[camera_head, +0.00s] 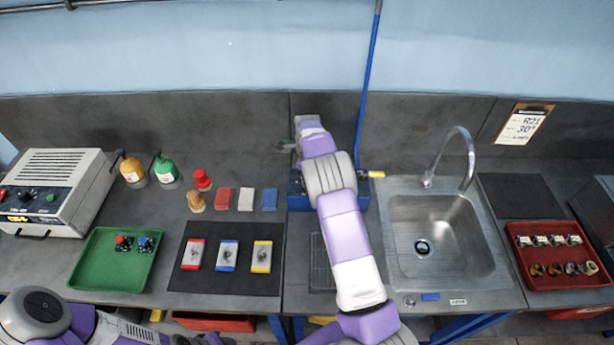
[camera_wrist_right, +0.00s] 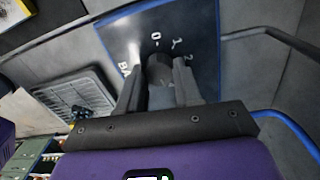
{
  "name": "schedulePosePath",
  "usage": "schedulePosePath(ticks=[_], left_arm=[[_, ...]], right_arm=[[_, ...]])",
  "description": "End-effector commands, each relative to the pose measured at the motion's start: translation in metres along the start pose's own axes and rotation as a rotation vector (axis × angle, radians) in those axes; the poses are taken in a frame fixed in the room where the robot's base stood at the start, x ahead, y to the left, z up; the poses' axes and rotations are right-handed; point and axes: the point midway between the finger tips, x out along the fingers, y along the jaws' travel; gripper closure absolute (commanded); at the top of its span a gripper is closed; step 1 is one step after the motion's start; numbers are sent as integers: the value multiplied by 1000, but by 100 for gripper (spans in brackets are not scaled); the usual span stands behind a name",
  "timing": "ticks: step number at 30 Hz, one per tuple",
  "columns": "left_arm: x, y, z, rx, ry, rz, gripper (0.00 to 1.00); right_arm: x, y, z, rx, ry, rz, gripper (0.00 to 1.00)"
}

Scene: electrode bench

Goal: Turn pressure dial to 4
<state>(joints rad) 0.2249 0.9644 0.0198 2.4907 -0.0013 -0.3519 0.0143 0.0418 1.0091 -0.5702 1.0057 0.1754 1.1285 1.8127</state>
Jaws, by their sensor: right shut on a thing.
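The pressure dial is a dark knob (camera_wrist_right: 159,72) on a dark blue-edged panel (camera_wrist_right: 205,30) in the right wrist view. White marks 0, 1 and a partly cut-off 2 run around it, with the letters "BA" at its left. My right gripper (camera_wrist_right: 157,60) has one finger on each side of the knob and is shut on it. The knob's pointer cannot be made out. In the head view my right arm covers the dial and most of the blue unit (camera_head: 298,197). My left gripper (camera_head: 205,340) is barely in view at the bottom edge, its jaws unclear.
A sink (camera_head: 440,245) with a tall faucet lies right of the blue unit. A black mat (camera_head: 225,285) with three coloured switch blocks, a green tray (camera_head: 90,275) and several bottles lie left. A blue pipe (camera_head: 367,90) rises behind. A red tray (camera_head: 560,285) is far right.

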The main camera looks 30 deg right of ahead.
Motion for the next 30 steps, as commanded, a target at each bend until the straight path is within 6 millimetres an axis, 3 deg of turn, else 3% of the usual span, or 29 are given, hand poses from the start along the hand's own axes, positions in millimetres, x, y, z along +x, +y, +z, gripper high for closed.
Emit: schedulePosePath(ticks=[12,13,18,26,30], left_arm=[[0,0,0,0,0,0,57],[0,0,0,0,0,0,57],[0,0,0,0,0,0,57],[0,0,0,0,0,0,57],[1,0,0,0,0,0,57]], right_arm=[[-2,-1,1,10,-4,-5,97],[-2,-1,1,10,-4,-5,65],[-1,-1,1,9,-3,-3,41],[-1,0,0,8,-2,-2,41],[-13,-1,0,9,-3,-4,41]])
